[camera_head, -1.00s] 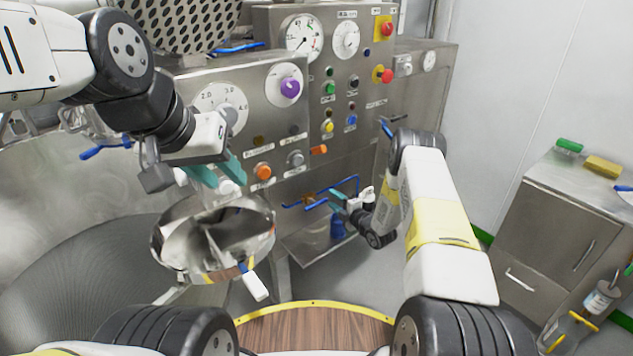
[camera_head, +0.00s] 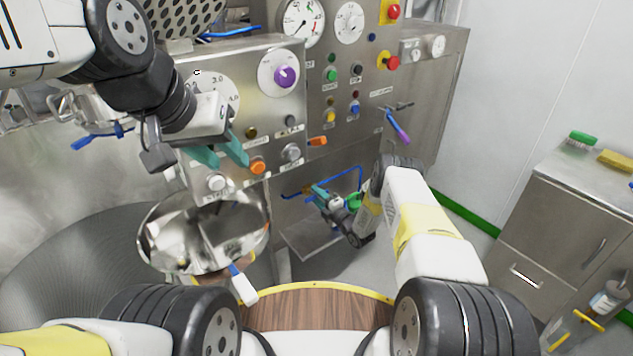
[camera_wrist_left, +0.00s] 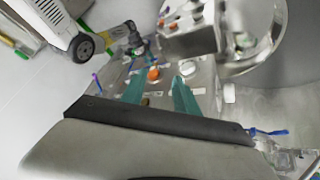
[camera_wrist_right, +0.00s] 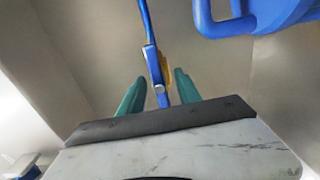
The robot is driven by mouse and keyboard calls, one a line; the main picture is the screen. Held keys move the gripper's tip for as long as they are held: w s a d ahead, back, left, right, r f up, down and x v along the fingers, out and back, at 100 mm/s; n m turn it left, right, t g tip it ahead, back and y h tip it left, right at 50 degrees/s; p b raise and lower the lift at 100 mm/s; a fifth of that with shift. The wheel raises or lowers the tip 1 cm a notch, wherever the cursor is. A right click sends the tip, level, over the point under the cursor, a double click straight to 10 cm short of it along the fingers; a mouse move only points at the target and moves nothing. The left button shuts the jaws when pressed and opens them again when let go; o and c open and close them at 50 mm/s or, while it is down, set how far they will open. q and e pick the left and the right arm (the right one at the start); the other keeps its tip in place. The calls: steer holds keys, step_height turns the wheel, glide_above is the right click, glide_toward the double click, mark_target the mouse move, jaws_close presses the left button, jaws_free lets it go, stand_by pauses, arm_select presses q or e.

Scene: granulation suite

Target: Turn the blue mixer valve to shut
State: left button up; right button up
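Blue lever-like parts (camera_head: 346,173) show in the low recess of the steel machine in the head view. My right gripper (camera_head: 320,193) is at this recess, partly in front of them. In the right wrist view a blue handle (camera_wrist_right: 154,68) with yellow behind it stands between the two teal fingertips of my open right gripper (camera_wrist_right: 157,92); I cannot tell whether they touch it. A larger blue part (camera_wrist_right: 265,15) is at upper right. My left gripper (camera_head: 220,155) is open and empty before the panel's orange button; its fingers also show in the left wrist view (camera_wrist_left: 158,92).
A steel bowl (camera_head: 205,232) with a white-handled tool (camera_head: 243,286) is below my left gripper. Dials, buttons and a purple knob (camera_head: 285,77) fill the panel. Another blue-purple lever (camera_head: 398,128) sticks out at right. A cabinet (camera_head: 560,215) stands far right.

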jaws_close()
steer(key=shift+m, duration=0.4)
steer(key=m, duration=0.3)
steer(key=shift+m, duration=0.4)
steer(key=m, duration=0.4)
steer(key=shift+m, duration=0.3)
steer(key=m, duration=0.8)
steer(key=shift+f+m, duration=0.1)
steer(key=shift+m, duration=0.2)
